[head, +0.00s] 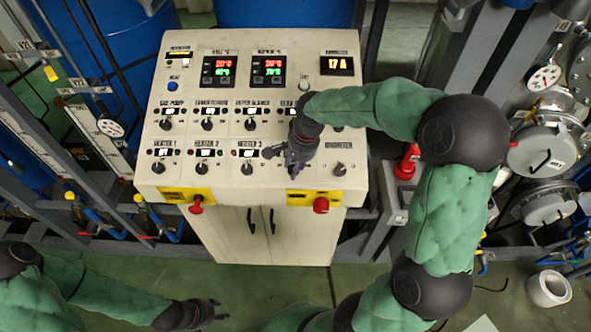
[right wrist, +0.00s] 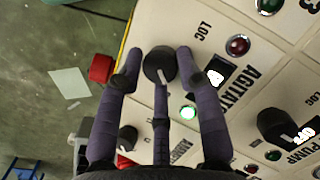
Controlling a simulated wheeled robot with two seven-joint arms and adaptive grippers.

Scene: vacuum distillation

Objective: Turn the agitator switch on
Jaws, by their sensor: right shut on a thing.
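The agitator switch is a round black knob (right wrist: 159,65) with a white pointer mark. In the right wrist view it sits beside the partly visible label "AGITAT". My right gripper (right wrist: 158,60) is shut on the knob, one finger on each side of it. In the head view my right gripper (head: 297,165) is over the lower right of the sloping control panel (head: 215,185) and hides the switch there. My left gripper (head: 221,309) is low at the bottom left over the floor, empty, its fingers apart.
Several other knobs are close by, including a pump knob (right wrist: 278,127) and the ammeter knob (head: 339,169). A red lamp (right wrist: 238,45) and a bright green lamp (right wrist: 188,113) are near the switch. Red emergency buttons (head: 321,205) stick out at the panel's front edge.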

